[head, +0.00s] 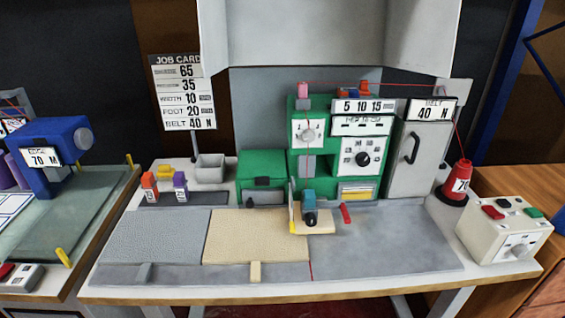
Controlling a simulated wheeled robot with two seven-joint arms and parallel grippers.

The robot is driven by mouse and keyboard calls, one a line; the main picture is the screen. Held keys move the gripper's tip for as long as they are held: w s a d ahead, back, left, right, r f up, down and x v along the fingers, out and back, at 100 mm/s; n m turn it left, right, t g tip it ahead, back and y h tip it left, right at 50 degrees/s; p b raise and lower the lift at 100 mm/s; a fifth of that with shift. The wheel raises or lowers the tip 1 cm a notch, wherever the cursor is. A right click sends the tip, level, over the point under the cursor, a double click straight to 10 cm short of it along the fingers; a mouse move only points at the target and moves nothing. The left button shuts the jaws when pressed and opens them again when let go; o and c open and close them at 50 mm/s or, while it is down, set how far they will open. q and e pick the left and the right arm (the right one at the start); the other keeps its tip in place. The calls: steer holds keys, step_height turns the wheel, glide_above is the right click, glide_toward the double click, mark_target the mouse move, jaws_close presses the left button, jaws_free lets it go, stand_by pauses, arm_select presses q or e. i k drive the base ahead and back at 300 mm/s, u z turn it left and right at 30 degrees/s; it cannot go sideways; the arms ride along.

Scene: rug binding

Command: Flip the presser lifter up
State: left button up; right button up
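The green binding machine (310,165) stands at the back middle of the table. At its base is a presser area with a teal block and black knob (309,217) on a small tan plate (318,228). Just right of that block is a small red lever (346,213), tilted, its lower end toward the right. It looks like the presser lifter, but no label shows on it. It is too small to tell whether it counts as up or down. Neither of my grippers shows in the head view.
A tan rug piece (255,235) and a grey one (165,235) lie left of the presser. A grey cabinet (418,160), a red thread cone (458,180) and a control box (503,225) stand right. The grey work surface (400,240) at front right is clear.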

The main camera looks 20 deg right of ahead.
mark_target(334, 204)
steer(key=u, duration=1.55)
steer(key=k, duration=1.2)
steer(key=z, duration=1.45)
steer(key=i, duration=1)
